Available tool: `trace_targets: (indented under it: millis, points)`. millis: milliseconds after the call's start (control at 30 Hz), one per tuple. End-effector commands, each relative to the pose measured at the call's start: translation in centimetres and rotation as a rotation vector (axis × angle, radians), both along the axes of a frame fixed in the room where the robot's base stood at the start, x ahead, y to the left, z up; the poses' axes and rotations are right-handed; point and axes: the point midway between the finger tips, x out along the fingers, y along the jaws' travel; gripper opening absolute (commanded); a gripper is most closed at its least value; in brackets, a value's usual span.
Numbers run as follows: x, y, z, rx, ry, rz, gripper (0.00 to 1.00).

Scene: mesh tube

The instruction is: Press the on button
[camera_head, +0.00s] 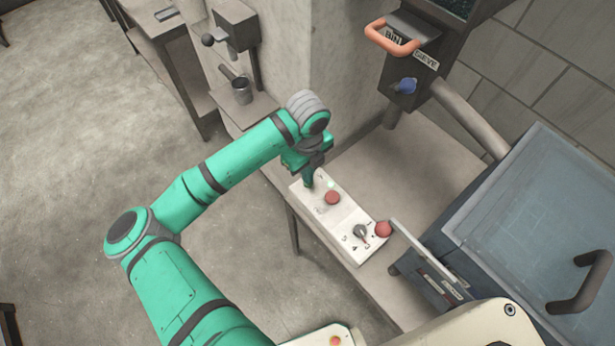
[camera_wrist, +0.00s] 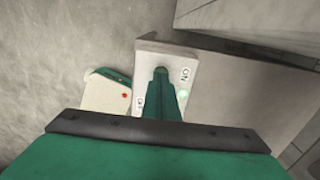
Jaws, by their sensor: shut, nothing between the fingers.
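A white control box (camera_head: 344,222) lies on the table, with a red button (camera_head: 332,197), a dark rotary knob (camera_head: 360,231) and a larger red knob (camera_head: 383,229) on its top. My gripper (camera_head: 309,182) points down at the far left end of the box. In the wrist view my gripper (camera_wrist: 161,72) is shut and empty over the box, between the ON label (camera_wrist: 186,75) and a partly hidden OFF label (camera_wrist: 139,103). A pale green light (camera_wrist: 183,94) glows beside the fingers. The on button itself is hidden, and I cannot tell whether the fingertips touch it.
A dark machine with an orange handle (camera_head: 393,37) and a blue knob (camera_head: 406,86) stands behind the box. A large glass-topped unit (camera_head: 543,205) is on the right. Open floor lies to the left.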

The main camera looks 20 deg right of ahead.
Motion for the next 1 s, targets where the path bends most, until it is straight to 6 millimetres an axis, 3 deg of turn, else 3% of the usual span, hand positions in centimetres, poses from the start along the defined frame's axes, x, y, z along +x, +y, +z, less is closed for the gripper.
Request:
trace_targets:
  millis: [300,500,700,1000]
  points:
    - [-0.1,-0.6,7.1,-0.006,-0.009,-0.013,0.00]
    - [-0.1,-0.8,10.1,-0.007,-0.008,-0.016,0.00]
    - [-0.1,-0.4,11.4,-0.007,-0.007,-0.008,0.00]
    - [0.0,-0.2,11.5,-0.007,-0.007,-0.005,0.00]
